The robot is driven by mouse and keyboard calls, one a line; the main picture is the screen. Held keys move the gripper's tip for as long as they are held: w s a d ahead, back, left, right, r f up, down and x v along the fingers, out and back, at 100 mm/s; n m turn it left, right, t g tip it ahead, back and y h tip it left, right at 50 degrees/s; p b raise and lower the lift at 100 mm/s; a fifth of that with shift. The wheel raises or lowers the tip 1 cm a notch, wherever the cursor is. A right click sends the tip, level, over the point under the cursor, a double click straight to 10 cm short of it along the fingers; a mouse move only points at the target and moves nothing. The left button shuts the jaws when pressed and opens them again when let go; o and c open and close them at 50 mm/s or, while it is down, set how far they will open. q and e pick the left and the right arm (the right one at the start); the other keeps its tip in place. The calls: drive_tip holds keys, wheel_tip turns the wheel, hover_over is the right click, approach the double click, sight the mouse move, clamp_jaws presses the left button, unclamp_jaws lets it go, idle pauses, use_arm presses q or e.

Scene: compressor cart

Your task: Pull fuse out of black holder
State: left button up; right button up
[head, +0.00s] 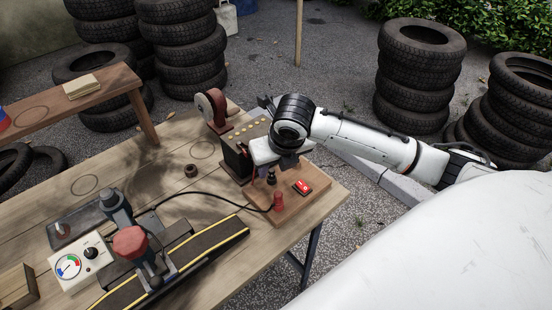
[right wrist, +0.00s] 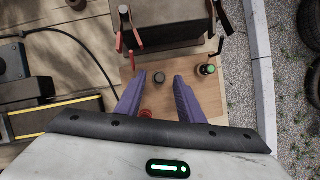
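A small black upright holder (head: 271,178) stands on the wooden board, just below my right gripper (head: 280,166) in the head view. In the right wrist view, a dark round top (right wrist: 158,78), seemingly this holder, lies between the tips of my right gripper (right wrist: 160,77). The purple fingers are spread, with visible gaps beside it. I cannot tell the fuse apart from the holder. A red post (head: 279,201) stands in front of the holder; its red top partly shows between the fingers in the wrist view (right wrist: 146,113). My left gripper is not in view.
A dark box (head: 237,160) with clamps stands behind the holder. A black round part with a greenish top (right wrist: 207,69) stands right of the fingers. A black cable (head: 205,195) crosses the table (head: 215,208).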

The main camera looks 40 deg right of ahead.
drive_tip(key=shift+w+f, duration=0.3)
drive_tip(key=shift+f, duration=0.25)
clamp_jaws()
drive_tip(key=c, duration=0.8)
unclamp_jaws()
clamp_jaws()
drive_tip(key=shift+r, duration=0.1)
drive_tip(key=shift+r, duration=1.7)
